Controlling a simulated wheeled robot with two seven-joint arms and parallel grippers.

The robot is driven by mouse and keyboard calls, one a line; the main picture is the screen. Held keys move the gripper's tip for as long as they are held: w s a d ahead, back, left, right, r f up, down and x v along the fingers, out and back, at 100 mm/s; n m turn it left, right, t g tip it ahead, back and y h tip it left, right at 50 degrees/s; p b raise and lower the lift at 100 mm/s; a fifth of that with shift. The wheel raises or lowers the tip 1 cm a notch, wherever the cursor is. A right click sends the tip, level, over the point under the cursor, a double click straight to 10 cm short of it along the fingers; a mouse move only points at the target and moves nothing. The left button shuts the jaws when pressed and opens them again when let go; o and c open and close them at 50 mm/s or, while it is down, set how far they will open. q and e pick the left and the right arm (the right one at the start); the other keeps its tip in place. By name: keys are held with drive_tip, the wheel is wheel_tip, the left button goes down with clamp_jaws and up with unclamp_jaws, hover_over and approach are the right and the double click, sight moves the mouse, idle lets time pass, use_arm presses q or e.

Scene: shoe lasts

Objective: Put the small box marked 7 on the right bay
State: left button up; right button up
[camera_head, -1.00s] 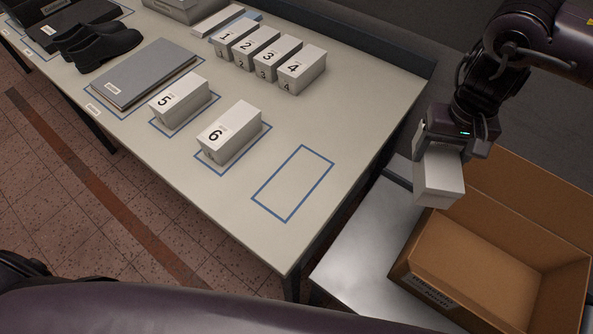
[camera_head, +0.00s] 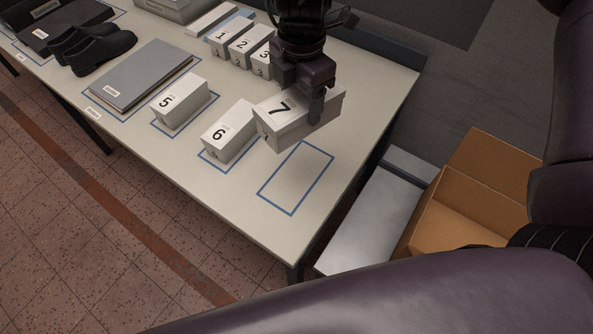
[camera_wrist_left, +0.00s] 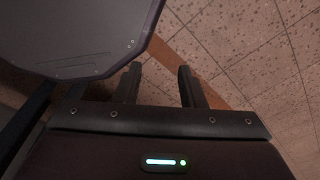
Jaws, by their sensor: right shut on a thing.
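The small white box marked 7 (camera_head: 284,122) is held by my right gripper (camera_head: 318,104) above the table, just up and left of the empty blue-outlined right bay (camera_head: 297,178). The right gripper is shut on the box, which appears clear of the table. Box 6 (camera_head: 227,134) sits in the bay to the left, close to box 7 in the picture. Box 5 (camera_head: 178,101) sits in the bay beyond that. My left gripper (camera_wrist_left: 160,85) shows only in the left wrist view, its two fingers apart with nothing between them, over the tiled floor.
Boxes 1 (camera_head: 222,42), 2 (camera_head: 242,45) and 3 (camera_head: 263,56) stand in a row at the back; my right arm hides what is beside them. A grey folder (camera_head: 143,77) and black shoes (camera_head: 92,47) lie left. A cardboard box (camera_head: 460,205) stands right of the table.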

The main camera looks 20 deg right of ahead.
drive_tip(key=n, duration=0.1)
drive_tip(key=r+n, duration=0.1)
drive_tip(key=shift+a+n, duration=0.35)
drive_tip(key=shift+n, duration=0.05)
drive_tip(key=shift+s+n, duration=0.1)
drive_tip(key=shift+n, duration=0.2)
wheel_tip(320, 180, down, 19)
drive_tip(key=shift+f+b, duration=0.2)
drive_tip(key=shift+b, duration=0.4)
drive_tip(key=shift+f, duration=0.25)
use_arm(q)
drive_tip(key=shift+s+a+f, duration=0.15)
drive_tip(key=shift+s+f, duration=0.35)
drive_tip(key=shift+f, duration=0.05)
